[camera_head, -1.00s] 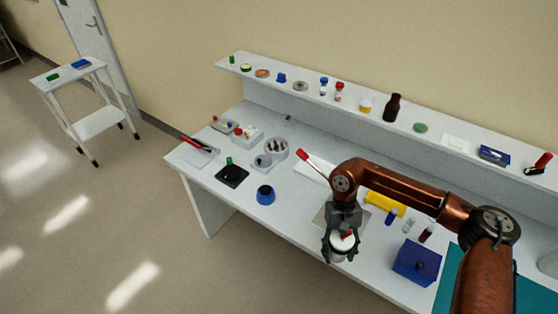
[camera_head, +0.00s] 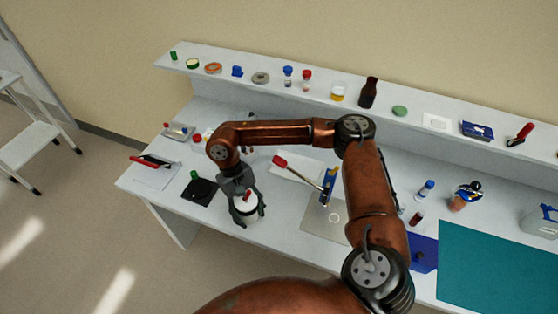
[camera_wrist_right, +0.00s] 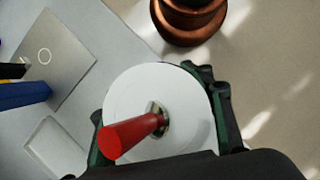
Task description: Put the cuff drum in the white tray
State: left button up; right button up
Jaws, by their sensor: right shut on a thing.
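The cuff drum, a white round drum with a red handle on top (camera_head: 247,213), is in my right gripper (camera_head: 246,206), which is shut around its sides. In the right wrist view the drum's white top (camera_wrist_right: 185,92) and red handle fill the middle, between the dark fingers. The drum is near the bench's front edge; its height above the bench is hard to tell. The white tray (camera_head: 296,165) lies on the bench behind and right of the gripper, partly hidden by my arm; what looks like its corner shows in the wrist view (camera_wrist_right: 55,150). My left gripper is not in view.
A black square pad (camera_head: 199,193) lies just left of the gripper. A grey plate with a ring (camera_head: 322,222) lies to its right, with a red-handled tool nearby (camera_head: 300,172). A raised shelf (camera_head: 225,85) with several small items runs along the back.

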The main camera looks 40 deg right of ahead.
aim_at(300, 169)
jog(key=z, duration=0.2)
jog(key=i, duration=0.85)
jog(key=z, duration=0.4)
